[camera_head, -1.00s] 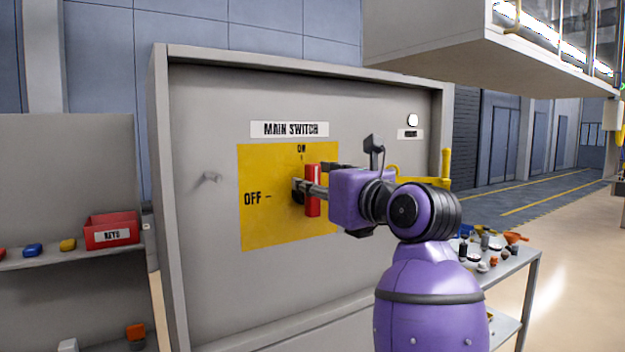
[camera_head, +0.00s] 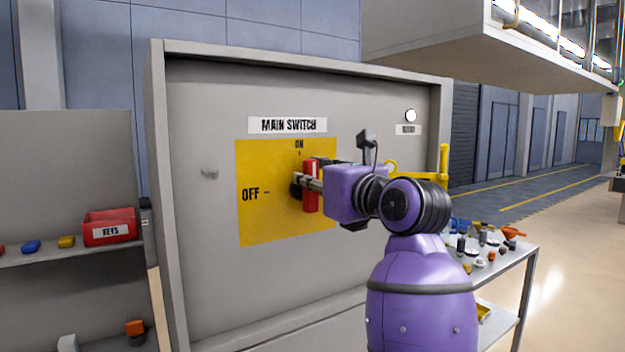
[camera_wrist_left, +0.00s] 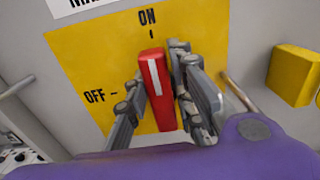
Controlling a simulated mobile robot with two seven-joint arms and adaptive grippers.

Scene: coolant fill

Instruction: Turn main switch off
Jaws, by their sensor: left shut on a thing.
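The main switch's red handle (camera_head: 311,186) stands upright on a yellow plate (camera_head: 262,222), pointing toward the ON mark. The OFF mark is to its left. The plate is on a grey cabinet panel under a MAIN SWITCH label (camera_head: 288,125). In the left wrist view the red handle (camera_wrist_left: 154,88), with a white stripe, sits between my left gripper's fingers (camera_wrist_left: 158,92). My left gripper (camera_head: 308,184) is shut on the handle. The purple wrist hides part of the plate's right side. My right gripper does not show.
A red KEYS bin (camera_head: 110,228) stands on a shelf at the left. A table (camera_head: 510,280) with several small parts is at the right. A yellow bar (camera_head: 443,165) stands at the cabinet's right edge.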

